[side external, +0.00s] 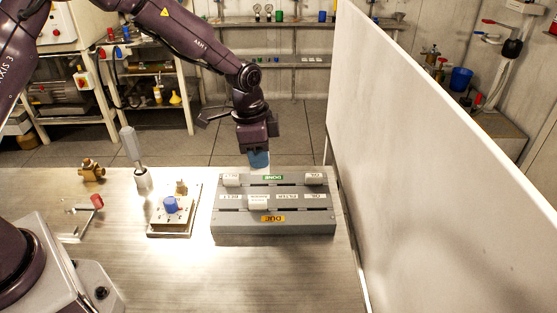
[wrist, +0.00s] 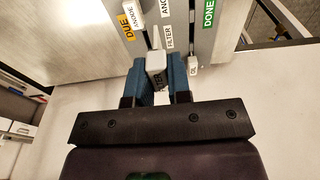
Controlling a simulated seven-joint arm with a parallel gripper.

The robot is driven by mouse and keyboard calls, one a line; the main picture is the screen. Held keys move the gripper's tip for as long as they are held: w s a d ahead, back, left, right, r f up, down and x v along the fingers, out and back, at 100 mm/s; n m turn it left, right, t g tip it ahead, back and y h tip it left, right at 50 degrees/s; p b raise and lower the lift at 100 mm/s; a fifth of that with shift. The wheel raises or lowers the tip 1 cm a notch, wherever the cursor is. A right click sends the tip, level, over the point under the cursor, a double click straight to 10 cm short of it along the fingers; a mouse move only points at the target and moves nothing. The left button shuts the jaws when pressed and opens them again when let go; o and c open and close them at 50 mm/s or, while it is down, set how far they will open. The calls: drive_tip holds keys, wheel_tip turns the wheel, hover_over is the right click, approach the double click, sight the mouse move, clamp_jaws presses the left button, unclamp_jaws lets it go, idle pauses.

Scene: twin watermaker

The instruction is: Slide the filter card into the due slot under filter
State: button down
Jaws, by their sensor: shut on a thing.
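My gripper (side external: 258,160) has blue fingertips and is over the far part of the grey card board (side external: 230,228). In the wrist view, its fingers (wrist: 160,80) are shut on a white card (wrist: 156,62) with dark lettering that seems to read FILTER. The held card is mostly hidden in the side view. The board has a yellow DUE label (side external: 273,219) on the near side and a green DONE label (side external: 267,178) on the far side. In the wrist view, a FILTER label (wrist: 170,37) shows just beyond the held card. I cannot tell the card's height above the board.
White cards stand at the board's far left (side external: 231,180), far right (side external: 314,179) and near middle (side external: 258,203). A plate with a blue knob (side external: 171,204) lies left of the board. A tall white panel (side external: 440,150) bounds the right side.

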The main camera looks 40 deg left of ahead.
drive_tip(key=s+r, duration=0.3)
drive_tip(key=s, duration=0.2)
hover_over(288, 201)
drive_tip(key=s+d, duration=0.2)
wheel_tip(288, 201, down, 4)
drive_tip(key=shift+a+r, duration=0.15)
drive_tip(key=shift+r, duration=0.05)
drive_tip(key=shift+f, duration=2.9)
drive_tip(key=shift+f, duration=1.9)
drive_tip(key=c, duration=1)
unclamp_jaws()
